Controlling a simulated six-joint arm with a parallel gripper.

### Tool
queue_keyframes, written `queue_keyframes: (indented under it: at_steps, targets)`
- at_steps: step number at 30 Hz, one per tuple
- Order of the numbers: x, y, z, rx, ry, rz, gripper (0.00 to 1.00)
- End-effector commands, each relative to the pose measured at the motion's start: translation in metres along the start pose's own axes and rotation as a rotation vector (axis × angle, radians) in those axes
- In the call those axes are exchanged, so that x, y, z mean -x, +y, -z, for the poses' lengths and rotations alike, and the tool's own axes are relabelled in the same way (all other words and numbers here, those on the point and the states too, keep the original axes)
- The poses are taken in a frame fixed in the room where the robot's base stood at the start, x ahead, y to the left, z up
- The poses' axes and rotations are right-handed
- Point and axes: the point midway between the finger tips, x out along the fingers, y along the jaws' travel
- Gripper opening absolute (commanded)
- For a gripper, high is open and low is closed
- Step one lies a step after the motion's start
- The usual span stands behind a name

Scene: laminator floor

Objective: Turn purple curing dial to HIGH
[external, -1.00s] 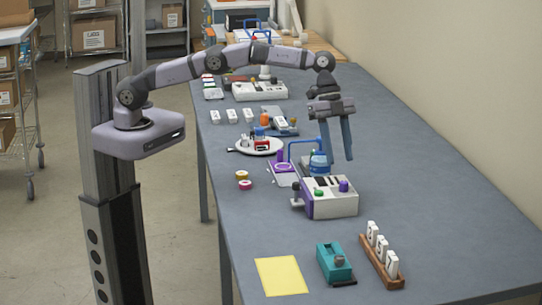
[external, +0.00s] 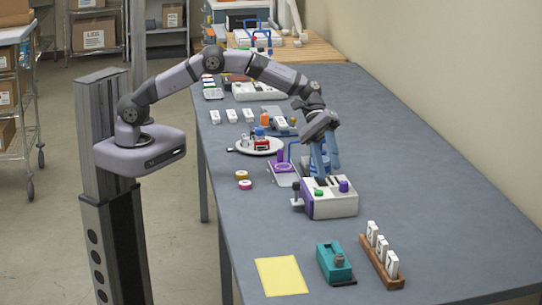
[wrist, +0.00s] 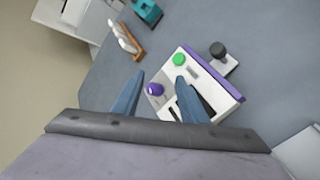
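The purple curing dial (external: 343,186) sits on top of a white box with purple trim (external: 333,206), on the near part of the grey table. In the wrist view the dial (wrist: 155,90) has a small pale mark and lies between my two blue fingers. My gripper (external: 328,172) is open and points down above the back of the box. In the wrist view my gripper (wrist: 160,79) has its fingers well apart, neither clearly touching the dial. Any HIGH marking is too small to read.
On the same box are a green button (external: 318,192) and dark slots; a dark-knobbed lever (external: 296,188) stands at its left. A teal device (external: 334,264), a wooden rack with white pieces (external: 382,264) and a yellow sheet (external: 281,276) lie nearer. The table right of the box is clear.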

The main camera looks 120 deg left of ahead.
Motion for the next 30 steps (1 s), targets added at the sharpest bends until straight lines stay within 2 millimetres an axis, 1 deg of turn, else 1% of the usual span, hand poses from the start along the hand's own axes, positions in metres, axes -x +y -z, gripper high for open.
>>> queue_keyframes:
  at_steps: [1, 3, 6, 9, 12, 17, 23, 26, 30]
  targets:
    - [0.0, -0.008, 0.005, 0.168, -0.006, -0.046, 0.39]
    - [0.004, -0.01, 0.009, 0.398, -0.023, -0.11, 0.39]
    - [0.01, -0.014, 0.016, 0.684, -0.051, -0.189, 0.39]
    - [0.016, -0.017, 0.022, 0.903, -0.082, -0.25, 0.39]
    - [0.02, -0.018, 0.027, 1.046, -0.106, -0.29, 0.39]
    - [0.024, -0.02, 0.03, 1.158, -0.127, -0.321, 0.39]
    - [0.023, -0.019, 0.031, 1.176, -0.131, -0.325, 0.39]
    - [0.019, -0.017, 0.03, 1.175, -0.132, -0.323, 0.39]
    - [0.005, -0.012, 0.031, 1.174, -0.133, -0.322, 0.39]
